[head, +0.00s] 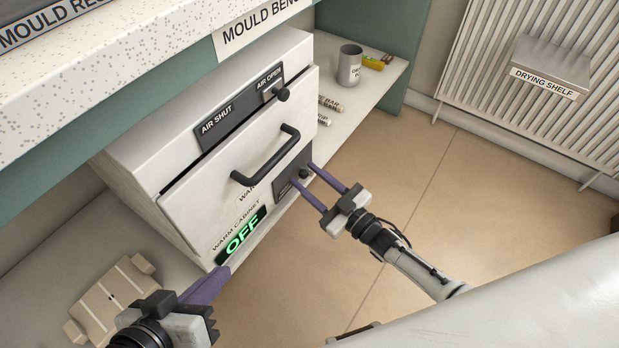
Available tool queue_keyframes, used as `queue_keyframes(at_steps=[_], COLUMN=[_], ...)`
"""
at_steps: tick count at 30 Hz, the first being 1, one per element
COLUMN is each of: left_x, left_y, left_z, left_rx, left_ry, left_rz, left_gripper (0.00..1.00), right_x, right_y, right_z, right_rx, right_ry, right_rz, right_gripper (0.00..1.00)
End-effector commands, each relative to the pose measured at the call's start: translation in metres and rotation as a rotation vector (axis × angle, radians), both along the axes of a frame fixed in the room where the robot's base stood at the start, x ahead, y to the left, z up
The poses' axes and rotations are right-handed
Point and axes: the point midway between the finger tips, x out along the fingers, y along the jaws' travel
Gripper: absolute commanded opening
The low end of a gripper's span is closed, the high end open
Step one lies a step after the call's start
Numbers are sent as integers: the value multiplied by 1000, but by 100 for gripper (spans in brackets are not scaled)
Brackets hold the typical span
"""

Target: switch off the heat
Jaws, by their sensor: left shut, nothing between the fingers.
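The white warm cabinet (190,215) stands under the bench. Its small display (242,235) reads OFF in green. A dark panel on the lower right of its front bears a small black knob (304,174). My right gripper (303,176) has its two purple fingers apart, with the tips on either side of the knob. I cannot tell whether they touch it. Part of the panel's lettering is hidden. My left gripper (220,273) is shut and empty, just below the display at the cabinet's lower corner.
The cabinet front has a black bar handle (266,158) and an air slider (281,94) at the AIR OPEN end. A grey mug (350,65) stands on the shelf behind. A beige mould-like block (112,300) lies at lower left. The floor at right is clear.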

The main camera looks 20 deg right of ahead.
Motion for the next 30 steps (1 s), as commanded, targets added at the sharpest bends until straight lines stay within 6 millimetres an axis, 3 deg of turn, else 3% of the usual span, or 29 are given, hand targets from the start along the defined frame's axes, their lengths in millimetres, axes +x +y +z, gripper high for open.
queue_keyframes(at_steps=[8,21,30], left_x=[-1,-7,-6], left_y=[1,14,17], left_z=[0,-18,-23], left_rx=[7,93,112], left_ry=[7,71,80], left_rz=[-1,0,2], left_gripper=[0,0,0], right_x=[-7,-77,-92], right_y=[-4,-40,-47], right_z=[1,-3,-5], right_rx=[0,0,0], right_ry=[1,3,0], right_rz=[0,-1,0], right_gripper=[38,38,38])
